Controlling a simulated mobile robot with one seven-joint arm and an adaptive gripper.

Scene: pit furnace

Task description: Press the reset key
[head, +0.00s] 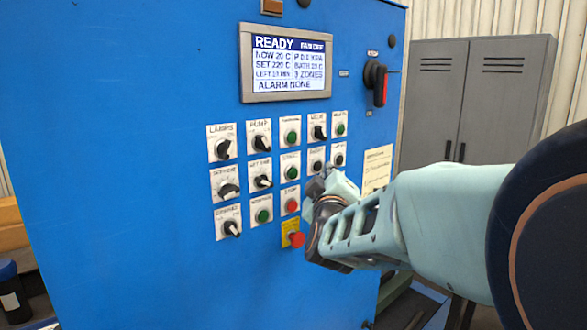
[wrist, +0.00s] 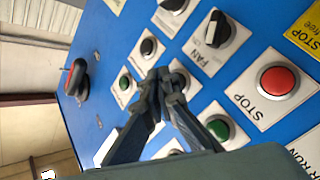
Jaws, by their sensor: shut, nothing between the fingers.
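The reset key (head: 316,166) is a dark round button on a small white plate, in the middle row of the blue panel. Its label is small and blurred, but seems to read RESET. My gripper (head: 322,181) is shut and empty, with its tips just below and in front of this key. In the wrist view my gripper's closed tips (wrist: 162,77) overlap the key's plate (wrist: 194,86) and partly hide the button. I cannot tell whether the tips touch it.
The green button (head: 290,171), red STOP button (wrist: 277,80) and FAN knob (wrist: 215,30) are close neighbours. A red mushroom button (head: 297,240) on yellow sits lower. The display (head: 287,62) reads READY, ALARM NONE.

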